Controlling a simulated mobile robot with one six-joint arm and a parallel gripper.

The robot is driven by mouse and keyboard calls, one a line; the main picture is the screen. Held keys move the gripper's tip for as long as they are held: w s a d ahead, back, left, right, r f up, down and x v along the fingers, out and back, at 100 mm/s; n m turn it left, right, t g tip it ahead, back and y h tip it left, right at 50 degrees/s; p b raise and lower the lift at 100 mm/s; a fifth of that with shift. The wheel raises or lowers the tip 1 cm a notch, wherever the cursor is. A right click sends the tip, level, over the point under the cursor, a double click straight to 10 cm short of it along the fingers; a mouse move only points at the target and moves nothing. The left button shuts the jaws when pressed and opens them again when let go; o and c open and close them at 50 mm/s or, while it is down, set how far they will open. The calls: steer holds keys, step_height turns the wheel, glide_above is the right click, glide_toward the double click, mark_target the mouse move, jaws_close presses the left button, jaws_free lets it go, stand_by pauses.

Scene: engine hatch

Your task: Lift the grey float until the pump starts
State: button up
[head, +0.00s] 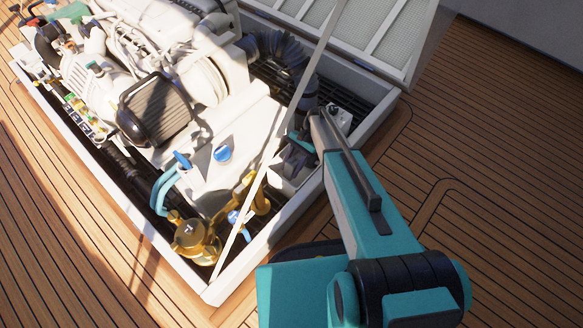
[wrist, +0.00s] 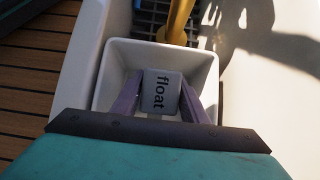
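The grey float (wrist: 161,93), marked "float", sits inside a white open box in the wrist view. The purple fingers of my gripper (wrist: 160,80) reach down into the box, one on each side of the float. Their tips look very close to its sides; I cannot tell whether they press on it. In the head view my gripper (head: 298,150) is low at the right side of the hatch, and the float cannot be made out there. No pump can be told apart with certainty.
The white box (wrist: 207,62) surrounds the fingers closely. A yellow post (wrist: 178,22) stands just behind it. In the head view the white engine (head: 200,80) fills the hatch, a thin strut (head: 262,170) crosses near my gripper, and a brass part (head: 192,236) sits lower left.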

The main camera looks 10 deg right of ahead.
steer(key=shift+o, duration=1.4)
steer(key=p+v, duration=0.3)
steer(key=v, duration=1)
steer(key=shift+w+r, duration=0.2)
steer(key=shift+r, duration=0.1)
steer(key=shift+d, duration=0.15)
